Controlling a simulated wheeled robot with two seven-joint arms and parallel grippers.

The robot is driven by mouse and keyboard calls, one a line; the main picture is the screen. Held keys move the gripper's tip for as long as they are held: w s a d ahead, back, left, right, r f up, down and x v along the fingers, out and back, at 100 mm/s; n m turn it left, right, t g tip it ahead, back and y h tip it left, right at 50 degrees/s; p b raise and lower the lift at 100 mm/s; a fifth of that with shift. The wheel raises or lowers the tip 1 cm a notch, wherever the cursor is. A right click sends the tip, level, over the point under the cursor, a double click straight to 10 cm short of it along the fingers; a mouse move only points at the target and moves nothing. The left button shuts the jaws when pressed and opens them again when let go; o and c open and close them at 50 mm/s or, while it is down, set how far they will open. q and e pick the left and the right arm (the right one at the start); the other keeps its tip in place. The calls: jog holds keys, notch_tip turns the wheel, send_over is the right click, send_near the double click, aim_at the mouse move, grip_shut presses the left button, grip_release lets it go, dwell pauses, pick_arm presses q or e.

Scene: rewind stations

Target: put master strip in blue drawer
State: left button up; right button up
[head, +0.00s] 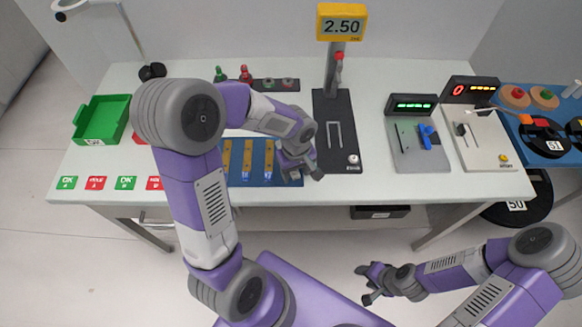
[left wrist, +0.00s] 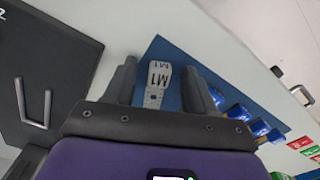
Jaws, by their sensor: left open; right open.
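The master strip (left wrist: 157,82), pale and marked M1, lies on a blue board (left wrist: 166,48) in the left wrist view. My left gripper (left wrist: 157,80) is open, with one finger on each side of the strip; whether they touch it cannot be told. In the head view my left gripper (head: 302,176) is low over the right end of the blue board (head: 236,181) and mostly hides the strip. My right gripper (head: 368,284) is open and empty, in front of the table. I cannot make out a blue drawer.
Several gold strips (head: 247,160) lie on the board to the left. A black plate with a handle (head: 334,135) and a yellow 2.50 display (head: 341,22) stand right of it. A green bin (head: 101,120) is at left. A dark drawer (head: 380,212) hangs under the table.

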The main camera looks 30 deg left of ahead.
pick_arm(q)
jog(key=shift+c, duration=0.4)
grip_shut()
jog(key=shift+r, duration=0.15)
